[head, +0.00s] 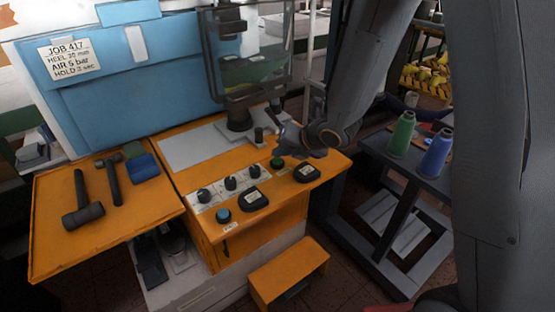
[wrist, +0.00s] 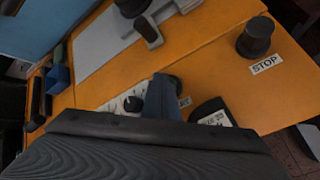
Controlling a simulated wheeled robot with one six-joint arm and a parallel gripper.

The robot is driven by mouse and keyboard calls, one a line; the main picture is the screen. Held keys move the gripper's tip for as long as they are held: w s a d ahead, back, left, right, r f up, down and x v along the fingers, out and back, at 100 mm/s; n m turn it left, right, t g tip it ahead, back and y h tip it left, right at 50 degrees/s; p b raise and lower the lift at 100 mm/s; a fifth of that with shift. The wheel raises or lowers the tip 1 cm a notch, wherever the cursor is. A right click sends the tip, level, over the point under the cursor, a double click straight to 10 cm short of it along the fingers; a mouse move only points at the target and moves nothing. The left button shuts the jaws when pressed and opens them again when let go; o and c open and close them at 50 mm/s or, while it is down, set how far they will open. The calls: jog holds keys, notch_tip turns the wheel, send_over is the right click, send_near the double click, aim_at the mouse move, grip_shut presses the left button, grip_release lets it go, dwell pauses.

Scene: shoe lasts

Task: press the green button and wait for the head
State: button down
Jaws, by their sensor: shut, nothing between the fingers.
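The green button (head: 277,162) is on the front panel of the orange console, right of a row of black knobs. My gripper (head: 284,142) is shut and empty, just above and behind the button. In the wrist view its shut fingers (wrist: 163,98) reach over the panel, and a dark green round edge (wrist: 175,82) shows partly behind them. Whether they touch the button I cannot tell.
A dark mushroom button (wrist: 256,37) stands by a STOP label. Hammers (head: 83,205) lie at left. Green (head: 401,134) and blue (head: 437,153) spools stand at right.

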aim_at(281, 161)
jog(key=shift+f+b, duration=0.5)
jog(key=shift+b, duration=0.05)
dwell(0.4)
jog(key=shift+r, duration=0.15)
dwell(0.3)
jog(key=shift+r+p, duration=0.6)
jog(key=shift+r, duration=0.2)
jog(key=shift+r+p, duration=1.95)
jog(key=shift+r, duration=0.6)
